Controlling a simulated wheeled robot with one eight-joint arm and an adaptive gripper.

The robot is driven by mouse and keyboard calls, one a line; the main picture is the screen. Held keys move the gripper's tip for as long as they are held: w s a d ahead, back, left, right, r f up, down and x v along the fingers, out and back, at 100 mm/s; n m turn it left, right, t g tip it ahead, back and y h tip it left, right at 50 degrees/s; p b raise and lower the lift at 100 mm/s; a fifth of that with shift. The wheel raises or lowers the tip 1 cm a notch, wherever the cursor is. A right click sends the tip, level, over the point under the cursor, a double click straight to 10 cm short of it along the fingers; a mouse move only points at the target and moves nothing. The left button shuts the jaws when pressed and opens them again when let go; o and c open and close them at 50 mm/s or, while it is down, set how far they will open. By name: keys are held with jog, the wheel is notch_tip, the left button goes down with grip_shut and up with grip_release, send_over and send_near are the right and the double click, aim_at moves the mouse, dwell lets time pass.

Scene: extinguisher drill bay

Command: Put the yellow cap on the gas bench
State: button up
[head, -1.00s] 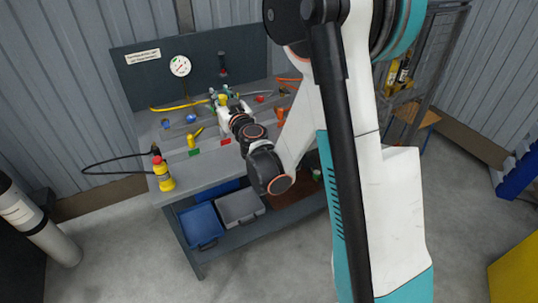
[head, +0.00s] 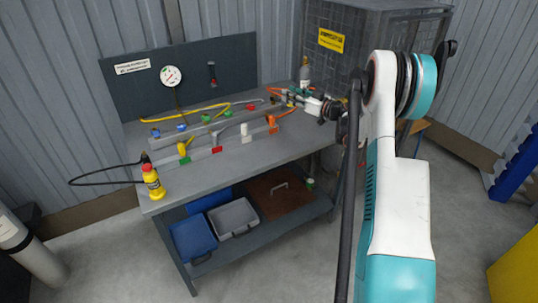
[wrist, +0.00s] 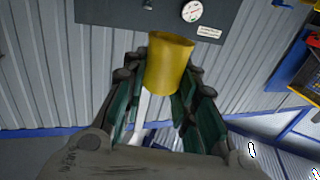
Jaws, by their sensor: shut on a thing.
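The gas bench (head: 215,172) is a grey worktable with a dark back panel and a round gauge (head: 171,76). My gripper (wrist: 168,78) is shut on the yellow cap (wrist: 170,64), a plain yellow cylinder between the green-lined fingers in the wrist view. In the head view my gripper (head: 292,97) is at the bench's back right end, appearing over or just behind the top. The cap is too small to make out there. I cannot tell the height of the cap above the bench.
Rails with coloured clips and hoses, including a red clip (head: 217,149), cover the bench middle. A blue tray (head: 193,239) and grey tray (head: 232,218) sit below. A mesh cage (head: 350,75) stands behind right.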

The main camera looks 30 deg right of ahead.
notch_tip(320, 180, down, 20)
jog(key=b, duration=0.6)
jog(key=shift+d+b, duration=0.15)
jog(key=shift+b, duration=0.25)
jog(key=shift+f, duration=0.1)
jog(key=o, duration=0.8)
jog(key=shift+c, duration=0.2)
jog(key=shift+s+d, duration=0.1)
jog(key=shift+s, duration=0.15)
jog(key=p+v, duration=0.4)
jog(key=v, duration=0.7)
jog(key=shift+s, duration=0.3)
